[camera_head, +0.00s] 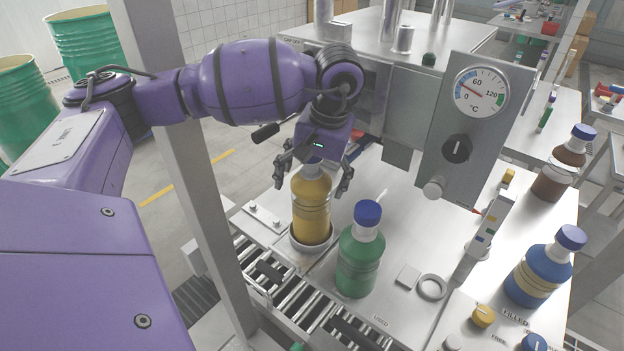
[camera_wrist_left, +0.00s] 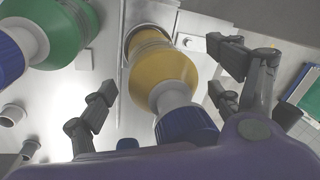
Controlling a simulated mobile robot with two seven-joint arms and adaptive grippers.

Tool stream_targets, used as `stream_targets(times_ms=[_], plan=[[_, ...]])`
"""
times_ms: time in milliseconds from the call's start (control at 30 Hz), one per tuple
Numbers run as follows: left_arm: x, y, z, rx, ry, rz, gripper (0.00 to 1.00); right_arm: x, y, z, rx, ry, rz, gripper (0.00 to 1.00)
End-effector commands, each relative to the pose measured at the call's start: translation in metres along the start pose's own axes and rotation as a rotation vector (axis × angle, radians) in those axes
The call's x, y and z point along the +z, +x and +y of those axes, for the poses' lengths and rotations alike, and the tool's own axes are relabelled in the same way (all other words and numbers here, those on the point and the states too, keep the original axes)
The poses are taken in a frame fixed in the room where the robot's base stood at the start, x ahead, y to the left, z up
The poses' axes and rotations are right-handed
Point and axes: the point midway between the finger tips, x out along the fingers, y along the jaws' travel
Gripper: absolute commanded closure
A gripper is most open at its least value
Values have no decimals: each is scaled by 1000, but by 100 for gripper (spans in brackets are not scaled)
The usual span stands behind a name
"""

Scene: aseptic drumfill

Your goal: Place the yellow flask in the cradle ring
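The yellow flask (camera_head: 311,208) stands upright with its base inside a white cradle ring (camera_head: 328,246), at the edge of the steel worktop beside the roller conveyor. My left gripper (camera_head: 315,178) is above the flask, with its fingers spread on either side of the flask's upper part. In the left wrist view, the flask (camera_wrist_left: 165,72) with its blue cap (camera_wrist_left: 187,127) lies between the open fingers (camera_wrist_left: 165,88), with clear gaps on both sides. The ring (camera_wrist_left: 133,32) shows partly around its base there. In the head view, my gripper hides the cap. My right gripper is not in view.
A green flask (camera_head: 359,262) stands close to the right of the yellow one. A blue flask (camera_head: 540,268) and a brown flask (camera_head: 562,170) stand farther right. A gauge panel (camera_head: 475,130) rises behind the worktop.

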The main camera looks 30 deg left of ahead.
Motion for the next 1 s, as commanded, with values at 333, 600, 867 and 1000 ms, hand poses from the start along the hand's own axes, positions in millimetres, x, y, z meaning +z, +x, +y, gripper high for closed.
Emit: stream_targets(times_ms=[333,600,867,1000], plan=[[-1,-14,0,2,0,3,16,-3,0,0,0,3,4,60],[-1,-69,0,2,0,4,16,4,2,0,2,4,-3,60],[-1,-114,0,1,0,3,16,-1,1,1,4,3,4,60],[-1,-122,-1,0,0,0,16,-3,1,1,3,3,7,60]])
